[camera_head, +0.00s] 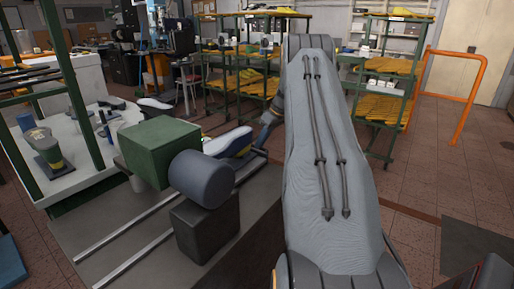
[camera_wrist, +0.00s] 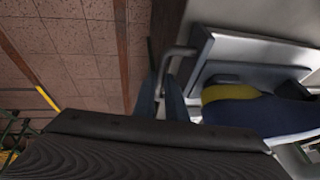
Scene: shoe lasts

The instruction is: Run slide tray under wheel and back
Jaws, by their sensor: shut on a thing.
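The slide tray (camera_wrist: 262,52) is pale grey and fills the right of the wrist view. A bar handle (camera_wrist: 178,51) stands at its near side. My gripper (camera_wrist: 161,98) is shut on this handle, with its fingers around the bar. A shoe last (camera_wrist: 255,108), dark blue with a yellow band, lies on the tray. In the head view the last (camera_head: 228,144) shows white, blue and yellow, just right of the green machine housing (camera_head: 160,150). A grey cylinder (camera_head: 203,178), which looks like the wheel, sits in front of the housing. My arm hides part of the tray.
Two pale rails (camera_head: 135,240) run along the grey mat below the machine. A dark block (camera_head: 206,228) stands under the cylinder. A white bench (camera_head: 62,182) is at the left. Shelves with yellow lasts (camera_head: 385,107) and an orange rail (camera_head: 467,108) stand behind.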

